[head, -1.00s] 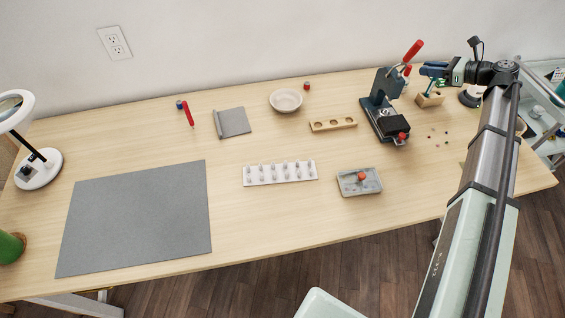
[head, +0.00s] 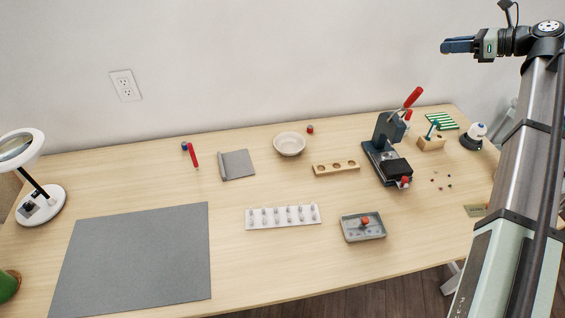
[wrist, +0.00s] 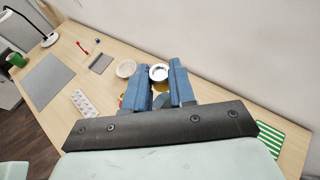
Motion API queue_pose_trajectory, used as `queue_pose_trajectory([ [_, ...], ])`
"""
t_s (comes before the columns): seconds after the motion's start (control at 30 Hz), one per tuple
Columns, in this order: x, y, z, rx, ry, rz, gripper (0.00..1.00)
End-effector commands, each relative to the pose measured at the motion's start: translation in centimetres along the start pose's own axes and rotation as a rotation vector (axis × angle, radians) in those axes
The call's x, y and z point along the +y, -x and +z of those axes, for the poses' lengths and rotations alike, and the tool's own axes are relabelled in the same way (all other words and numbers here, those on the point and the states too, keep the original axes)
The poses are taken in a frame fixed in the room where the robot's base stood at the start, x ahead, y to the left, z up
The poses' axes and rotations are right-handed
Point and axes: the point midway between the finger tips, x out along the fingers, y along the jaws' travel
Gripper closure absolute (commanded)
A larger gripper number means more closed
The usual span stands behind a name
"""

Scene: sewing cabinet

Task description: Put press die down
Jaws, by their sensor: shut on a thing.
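My gripper (head: 458,46) is raised high over the back right of the table, against the wall. In the wrist view its blue fingers (wrist: 163,88) are shut on a round, silvery, cup-like piece (wrist: 159,72), which looks like the press die. A gold-coloured part shows below its rim. In the head view I cannot make out the held piece. The dark blue press (head: 384,143) with a red lever stands on the table, below and left of my gripper. A wooden block (head: 431,144) with a teal tool stands right of the press.
A green-striped mat (head: 441,121) and a white-topped round object (head: 473,136) lie at the back right. Small beads (head: 440,181) are scattered right of the press. A wooden holder (head: 320,169), bowl (head: 290,144) and grey tray (head: 349,235) stand to the left. The front middle has bare table.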

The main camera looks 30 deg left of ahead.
Motion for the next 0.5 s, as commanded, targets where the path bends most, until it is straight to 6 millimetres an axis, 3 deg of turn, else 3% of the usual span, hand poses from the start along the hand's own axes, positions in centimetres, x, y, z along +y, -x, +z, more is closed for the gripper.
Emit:
queue_pose_trajectory([
  [0.27,6.8,-4.1,1.9,-0.004,0.046,0.113,1.00],
  [0.5,16.0,-8.5,3.9,-0.004,0.108,0.267,1.00],
])
